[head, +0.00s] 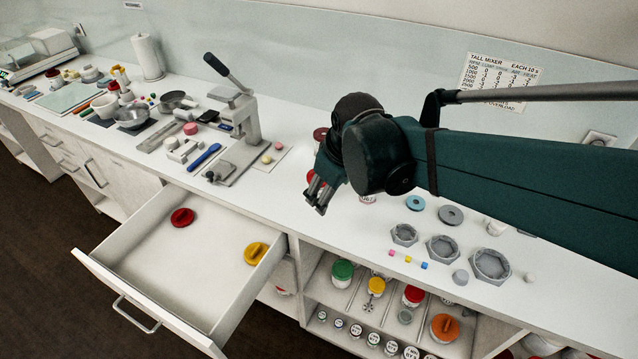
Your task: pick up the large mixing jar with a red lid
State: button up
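My gripper (319,200) hangs over the counter with its fingers pointing down. The fingers look close together, but I cannot tell whether they are open or shut. A white jar with a red lid (412,296) stands on the open shelf under the counter, below and to the right of my gripper. A red item (310,176) shows partly behind the fingers, and a dark red round top (320,133) shows behind the wrist. Both are mostly hidden by my arm, so I cannot tell whether either is a large jar.
An open drawer (140,258) juts out, holding a red lid (182,217) and a yellow one (256,253). A lever press (243,130) stands left of my gripper. Green-lidded (342,271) and orange-lidded (444,328) jars share the shelf. Hexagonal grey trays (442,248) sit on the right counter.

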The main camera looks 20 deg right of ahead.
jog(key=w+n+g+p, duration=0.1)
jog(key=w+p, duration=0.2)
jog(key=w+n+g+p, duration=0.1)
jog(key=w+n+p, duration=0.1)
jog(key=w+p, duration=0.1)
jog(key=w+n+p, duration=0.2)
jog(key=w+p, duration=0.1)
jog(key=shift+w+d+f+g, duration=0.1)
jog(key=shift+d+f+g, duration=0.15)
jog(key=shift+g, duration=0.15)
jog(key=w+f+n+p, duration=0.1)
jog(key=w+n+p, duration=0.1)
jog(key=p, duration=0.1)
jog(key=shift+w+f+g, duration=0.25)
jog(key=shift+f+g, duration=0.15)
jog(key=shift+w+d+f+n+g+p, duration=0.1)
jog(key=shift+w+f+n+g+p, duration=0.3)
jog(key=shift+f+n+p, duration=0.35)
jog(key=shift+w+f, duration=0.1)
jog(key=shift+f, duration=1.15)
jog(key=shift+f, duration=0.15)
jog(key=shift+f, duration=2.5)
